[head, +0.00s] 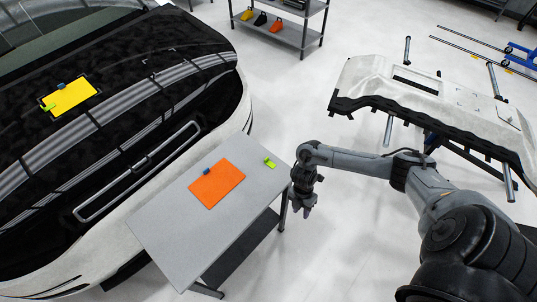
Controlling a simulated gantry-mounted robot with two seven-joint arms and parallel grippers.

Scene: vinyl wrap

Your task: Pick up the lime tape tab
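A small lime tape tab (269,162) lies near the far right corner of the grey table (170,235). Another small lime piece (49,107) sits at the left edge of a yellow sheet on the car. My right gripper (305,211) hangs pointing down just off the table's right edge, to the right of and nearer than the lime tab on the table, and apart from it. Its fingertips are small and dark, so I cannot tell whether they are open or shut. No object shows in it. My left gripper is not in view.
An orange sheet (217,184) with a blue tab (206,171) lies on the table. A black car panel (130,90) with a yellow sheet (70,95) stands on the left. A white bumper (430,95) rests on a stand at right. A shelf (290,35) stands behind.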

